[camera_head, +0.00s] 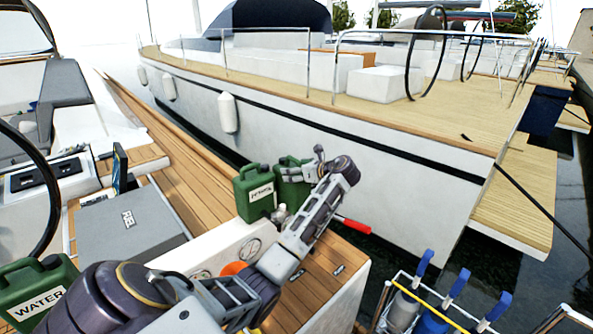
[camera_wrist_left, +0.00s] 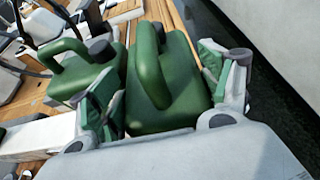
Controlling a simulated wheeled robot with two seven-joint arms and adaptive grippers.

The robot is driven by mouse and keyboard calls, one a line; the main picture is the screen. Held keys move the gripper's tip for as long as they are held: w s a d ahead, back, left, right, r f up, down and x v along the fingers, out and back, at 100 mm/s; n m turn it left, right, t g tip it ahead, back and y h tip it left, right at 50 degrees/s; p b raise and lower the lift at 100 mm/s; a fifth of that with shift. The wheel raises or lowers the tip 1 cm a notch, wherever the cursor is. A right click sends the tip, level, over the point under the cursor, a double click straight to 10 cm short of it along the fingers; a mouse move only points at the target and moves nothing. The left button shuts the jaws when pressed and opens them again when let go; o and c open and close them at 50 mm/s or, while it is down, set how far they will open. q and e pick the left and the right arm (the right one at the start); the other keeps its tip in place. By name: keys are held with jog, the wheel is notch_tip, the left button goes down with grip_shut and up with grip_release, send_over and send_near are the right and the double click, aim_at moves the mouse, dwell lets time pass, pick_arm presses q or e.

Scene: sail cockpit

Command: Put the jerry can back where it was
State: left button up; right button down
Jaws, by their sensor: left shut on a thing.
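Two green jerry cans stand side by side on the wooden side deck in the head view. The left one (camera_head: 255,192) has a white label facing me. My left gripper (camera_head: 312,165) is at the right one (camera_head: 291,190), whose right part is hidden behind it. In the left wrist view my left gripper (camera_wrist_left: 158,88) is shut on this can (camera_wrist_left: 168,85), with a finger on either side. The other can (camera_wrist_left: 88,75) is just left of it. A third green can, labelled WATER (camera_head: 35,296), is at the lower left. My right gripper is out of view.
A white moulding (camera_head: 215,248) with round dials is in front of the cans. A red-ended rod (camera_head: 355,228) lies to their right. A grey box (camera_head: 125,228) sits left. A neighbouring white hull (camera_head: 390,190) rises behind, across dark water.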

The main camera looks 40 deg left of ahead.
pick_arm(q)
jog(key=shift+f, duration=0.1)
jog(key=o, duration=2.1)
jog(key=shift+f, duration=0.25)
jog(key=shift+d+r, duration=0.35)
jog(key=shift+d, duration=0.2)
jog(key=v, duration=1.1)
jog(key=shift+a, duration=0.1)
